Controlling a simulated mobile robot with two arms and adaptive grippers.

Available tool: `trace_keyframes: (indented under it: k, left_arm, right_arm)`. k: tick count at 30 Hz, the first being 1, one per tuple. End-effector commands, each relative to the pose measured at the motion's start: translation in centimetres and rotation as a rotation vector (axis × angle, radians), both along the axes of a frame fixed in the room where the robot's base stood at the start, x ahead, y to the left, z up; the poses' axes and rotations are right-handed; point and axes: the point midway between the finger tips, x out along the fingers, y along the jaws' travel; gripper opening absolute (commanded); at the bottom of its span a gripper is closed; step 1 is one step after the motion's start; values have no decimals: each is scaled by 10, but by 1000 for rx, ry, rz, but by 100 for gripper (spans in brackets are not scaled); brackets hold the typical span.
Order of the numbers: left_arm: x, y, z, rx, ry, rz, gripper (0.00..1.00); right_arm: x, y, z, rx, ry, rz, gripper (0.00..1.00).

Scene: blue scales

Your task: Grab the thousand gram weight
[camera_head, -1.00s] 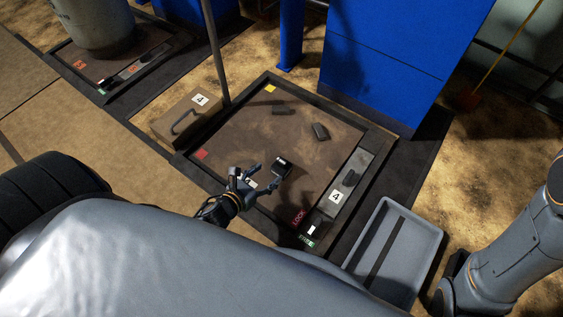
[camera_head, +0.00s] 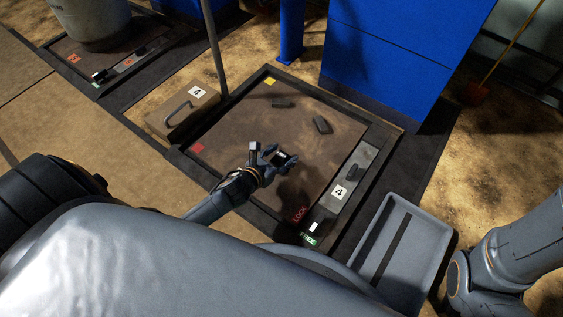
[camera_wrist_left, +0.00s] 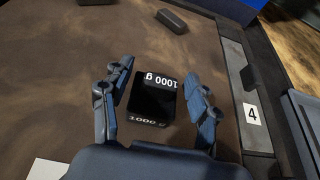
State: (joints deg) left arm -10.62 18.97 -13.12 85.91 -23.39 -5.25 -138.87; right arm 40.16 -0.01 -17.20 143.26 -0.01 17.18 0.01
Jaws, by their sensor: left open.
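The thousand gram weight (camera_wrist_left: 153,100) is a black block marked "1000 g" in white. It rests on the brown platform of the scale and lies between the two fingers of my left gripper (camera_wrist_left: 157,96) in the left wrist view. The fingers are open, with a gap visible on each side of the block. In the head view the weight (camera_head: 283,158) is partly hidden by my left gripper (camera_head: 270,157), which is low over the platform. My right arm (camera_head: 510,255) shows at the right edge, but its gripper is out of view.
Two dark handle-like pieces (camera_head: 321,125) (camera_head: 281,103) lie farther back on the platform (camera_head: 225,133). A panel marked 4 (camera_head: 340,191) runs along its right side. A grey tray (camera_head: 425,240) stands at lower right, a box (camera_head: 180,108) at left, and a blue cabinet (camera_head: 390,60) behind.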

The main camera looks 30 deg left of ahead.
Motion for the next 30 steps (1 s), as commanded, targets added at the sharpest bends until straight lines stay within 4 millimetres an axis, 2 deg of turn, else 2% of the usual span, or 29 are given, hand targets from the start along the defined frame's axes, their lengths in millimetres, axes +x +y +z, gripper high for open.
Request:
trace_keyframes:
  k: [1, 10, 23, 30]
  left_arm:
    - [0, 0, 0, 0, 0, 0, 60]
    - [-1, 0, 0, 0, 0, 0, 0]
    - [1, 0, 3, -2, -5, -1, 0]
    - [1, 0, 14, -2, -5, -1, 0]
  right_arm:
    - [0, 0, 0, 0, 0, 0, 40]
    - [0, 0, 0, -1, -1, 0, 40]
    - [0, 0, 1, -1, 0, 0, 40]
    - [0, 0, 13, -1, 0, 0, 40]
